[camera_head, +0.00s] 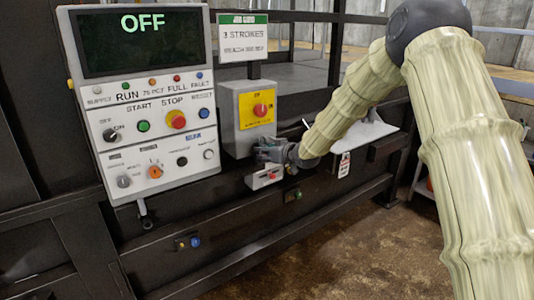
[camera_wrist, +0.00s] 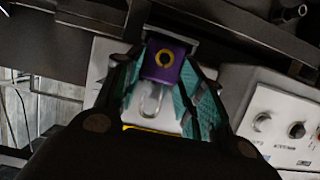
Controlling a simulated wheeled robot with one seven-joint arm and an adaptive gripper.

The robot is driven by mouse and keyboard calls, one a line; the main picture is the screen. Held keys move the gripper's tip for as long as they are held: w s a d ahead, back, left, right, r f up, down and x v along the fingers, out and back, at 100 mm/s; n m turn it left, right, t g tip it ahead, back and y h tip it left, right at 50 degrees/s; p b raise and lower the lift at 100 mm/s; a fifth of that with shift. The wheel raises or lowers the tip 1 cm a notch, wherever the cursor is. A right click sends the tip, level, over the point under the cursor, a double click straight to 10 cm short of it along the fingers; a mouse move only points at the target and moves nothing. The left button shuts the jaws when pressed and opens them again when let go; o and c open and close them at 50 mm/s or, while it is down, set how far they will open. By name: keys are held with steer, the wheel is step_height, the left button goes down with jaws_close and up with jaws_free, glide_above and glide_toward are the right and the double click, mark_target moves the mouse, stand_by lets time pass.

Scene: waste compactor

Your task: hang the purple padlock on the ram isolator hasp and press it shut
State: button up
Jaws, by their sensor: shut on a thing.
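My gripper (camera_head: 272,152) is at the lower right of the grey isolator box (camera_head: 240,133), which has a red switch (camera_head: 261,109) on a yellow plate. In the wrist view my gripper (camera_wrist: 167,78) is shut on the purple padlock (camera_wrist: 178,72), with teal pads on both sides. The padlock's face has a yellow ring, and its shackle points down in that picture, over a pale surface. In the head view the padlock is hidden by my gripper. The hasp cannot be made out, and I cannot tell whether the shackle touches it.
A control panel (camera_head: 150,182) reading OFF stands left of the isolator; part of it shows at the right of the wrist view (camera_wrist: 277,118). A light shelf (camera_head: 370,132) is at the right.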

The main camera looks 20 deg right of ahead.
steer(key=shift+f, duration=0.15)
steer(key=o, duration=1)
steer(key=shift+c, duration=0.4)
steer(key=p+v, duration=0.1)
steer(key=v, duration=0.6)
stand_by(0.3)
steer(key=shift+f, duration=0.1)
